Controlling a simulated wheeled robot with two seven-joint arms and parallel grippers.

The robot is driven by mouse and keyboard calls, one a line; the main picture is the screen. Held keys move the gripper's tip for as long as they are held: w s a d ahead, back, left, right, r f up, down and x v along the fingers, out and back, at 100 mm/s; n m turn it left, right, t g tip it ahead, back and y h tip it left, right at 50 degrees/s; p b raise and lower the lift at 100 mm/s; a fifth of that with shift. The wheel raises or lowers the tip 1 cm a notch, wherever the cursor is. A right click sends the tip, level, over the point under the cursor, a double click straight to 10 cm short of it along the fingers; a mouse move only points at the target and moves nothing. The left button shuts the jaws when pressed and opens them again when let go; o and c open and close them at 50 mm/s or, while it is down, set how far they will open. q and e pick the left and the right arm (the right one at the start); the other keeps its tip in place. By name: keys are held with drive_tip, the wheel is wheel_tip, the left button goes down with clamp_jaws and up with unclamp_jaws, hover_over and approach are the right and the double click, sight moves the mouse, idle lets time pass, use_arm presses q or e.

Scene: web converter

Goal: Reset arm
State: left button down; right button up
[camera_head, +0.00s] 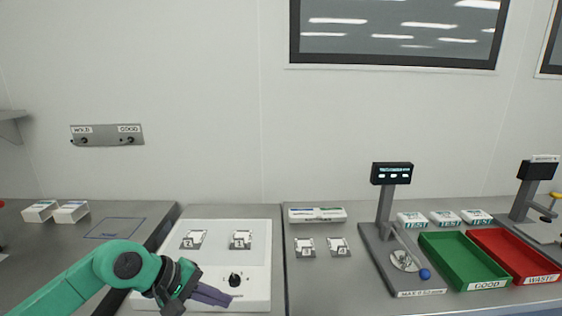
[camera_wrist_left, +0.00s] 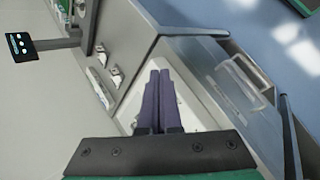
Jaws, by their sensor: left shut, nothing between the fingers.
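My left arm comes in from the lower left in the head view. Its gripper (camera_head: 214,295) is shut and empty, with purple fingers over the front of the white panel (camera_head: 205,261), just left of the black knob (camera_head: 235,280). In the left wrist view the shut fingers (camera_wrist_left: 156,88) lie side by side with nothing between them, above the white panel. My right gripper does not show in either view.
The panel carries two small numbered fixtures (camera_head: 194,239) (camera_head: 241,239). Two more fixtures (camera_head: 305,246) (camera_head: 340,246) lie to its right. A tester (camera_head: 393,175), green GOOD tray (camera_head: 487,283) and red WASTE tray (camera_head: 541,279) stand right. White boxes (camera_head: 40,211) sit far left.

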use_arm(q)
drive_tip(key=d+r+n+t+h, duration=0.7)
drive_tip(key=d+r+n+h, duration=0.3)
drive_tip(key=r+n, duration=0.4)
drive_tip(key=w+a+f+n+t+y, duration=0.1)
drive_tip(key=w+a+n+t+y, duration=0.3)
drive_tip(key=n, duration=0.7)
drive_tip(key=w+a+n+t+y, duration=0.1)
drive_tip(key=a+n+t+y, duration=0.4)
drive_tip(key=n, duration=0.6)
drive_tip(key=s+a+f+n+g+y, duration=0.2)
drive_tip(key=a+f+n+g+y, duration=0.3)
drive_tip(key=a+f+n+y, duration=0.65)
drive_tip(key=s+f+n+g+h, duration=0.4)
drive_tip(key=s+f+n+g, duration=0.85)
drive_tip(key=s+f, duration=0.7)
wheel_tip(320, 180, down, 22)
drive_tip(key=s+n, duration=0.1)
drive_tip(key=s, duration=0.1)
drive_tip(key=s+a+f+g, duration=0.1)
drive_tip(key=s+a+f, duration=0.1)
drive_tip(key=s+f, duration=1.4)
drive_tip(key=shift+s+a+y, duration=0.35)
drive_tip(key=shift+s, duration=0.25)
